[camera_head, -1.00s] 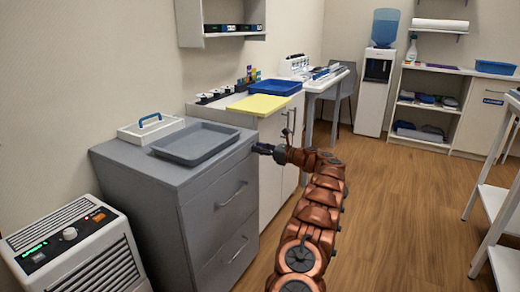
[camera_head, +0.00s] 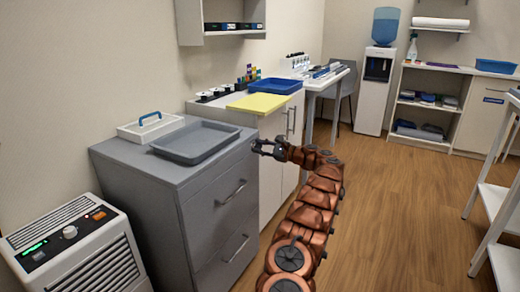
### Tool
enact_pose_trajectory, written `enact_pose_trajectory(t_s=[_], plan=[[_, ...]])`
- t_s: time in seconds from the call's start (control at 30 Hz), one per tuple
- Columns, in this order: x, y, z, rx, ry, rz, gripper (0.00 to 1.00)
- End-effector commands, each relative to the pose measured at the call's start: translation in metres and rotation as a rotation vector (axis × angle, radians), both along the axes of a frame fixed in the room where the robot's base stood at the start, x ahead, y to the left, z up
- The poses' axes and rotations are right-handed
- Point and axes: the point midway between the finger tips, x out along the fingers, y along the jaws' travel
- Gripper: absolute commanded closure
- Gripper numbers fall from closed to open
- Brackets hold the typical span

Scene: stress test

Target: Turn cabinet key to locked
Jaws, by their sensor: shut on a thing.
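My gripper (camera_head: 262,147) is at the upper right front of the grey drawer cabinet (camera_head: 190,225), near its top corner and before the white cabinet (camera_head: 268,190) behind. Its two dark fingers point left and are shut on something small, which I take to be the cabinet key. The key itself is too small to make out, so I cannot read its angle. Both drawers of the grey cabinet look closed.
A heater-like white unit (camera_head: 85,250) stands at left. A white shelf rack (camera_head: 492,195) is at right. Floor between is clear.

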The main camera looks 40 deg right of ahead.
Motion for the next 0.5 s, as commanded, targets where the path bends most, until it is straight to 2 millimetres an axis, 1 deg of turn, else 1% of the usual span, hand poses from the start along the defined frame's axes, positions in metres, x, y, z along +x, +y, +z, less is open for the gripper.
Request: enact_pose_trajectory(t_s=[0.5], plan=[[0.0002,0.0018,-0.0039,-0.471,-0.144,0.002,1.00]])
